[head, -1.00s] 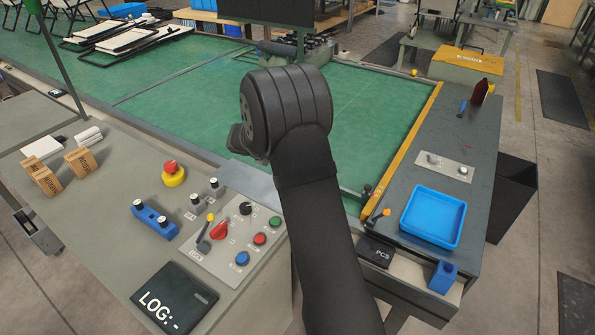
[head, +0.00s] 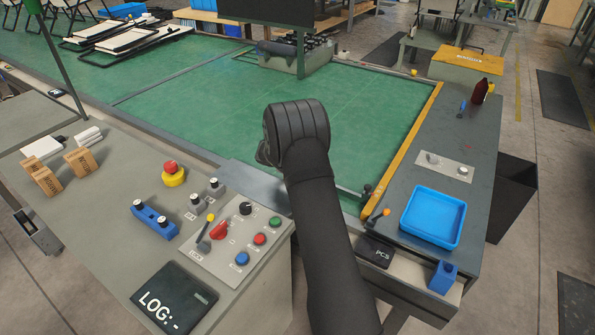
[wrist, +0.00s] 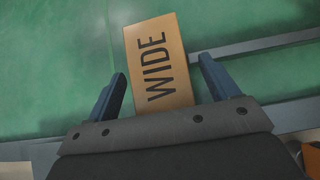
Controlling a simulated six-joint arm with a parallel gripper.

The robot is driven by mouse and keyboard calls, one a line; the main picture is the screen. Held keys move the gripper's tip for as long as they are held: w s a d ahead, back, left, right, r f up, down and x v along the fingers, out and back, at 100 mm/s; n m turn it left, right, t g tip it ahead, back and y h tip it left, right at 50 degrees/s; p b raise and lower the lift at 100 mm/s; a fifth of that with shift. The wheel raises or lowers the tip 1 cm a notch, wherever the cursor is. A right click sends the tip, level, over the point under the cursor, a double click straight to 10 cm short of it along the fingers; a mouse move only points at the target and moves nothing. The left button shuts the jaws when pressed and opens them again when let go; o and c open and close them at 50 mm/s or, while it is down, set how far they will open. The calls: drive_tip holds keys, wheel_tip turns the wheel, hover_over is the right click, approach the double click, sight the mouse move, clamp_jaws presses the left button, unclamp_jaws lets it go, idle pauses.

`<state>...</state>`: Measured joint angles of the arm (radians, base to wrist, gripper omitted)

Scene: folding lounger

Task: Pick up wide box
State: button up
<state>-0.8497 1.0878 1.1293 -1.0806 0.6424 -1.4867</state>
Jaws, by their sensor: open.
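The wide box (wrist: 160,50) is a tan box with "WIDE" in dark letters on its top. In the wrist view it lies on the green surface, slightly tilted in the picture. My gripper (wrist: 162,68) is open, with one blue-grey finger on each side of the box and gaps between the fingers and the box sides. The near end of the box is hidden by the gripper body. I cannot tell how far the fingertips are above the surface. In the head view my own arm hides the box and the fingers.
A grey metal strip (wrist: 255,43) runs right of the box. In the head view, small brown boxes (head: 80,161) stand on the left bench near a control panel (head: 228,242). A blue tray (head: 432,217) sits on the right bench. The green table (head: 365,120) is broadly clear beyond my arm.

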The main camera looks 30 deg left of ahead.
drive_tip(key=shift+x, duration=1.25)
drive_tip(key=c, duration=1.2)
drive_tip(key=shift+o, duration=0.2)
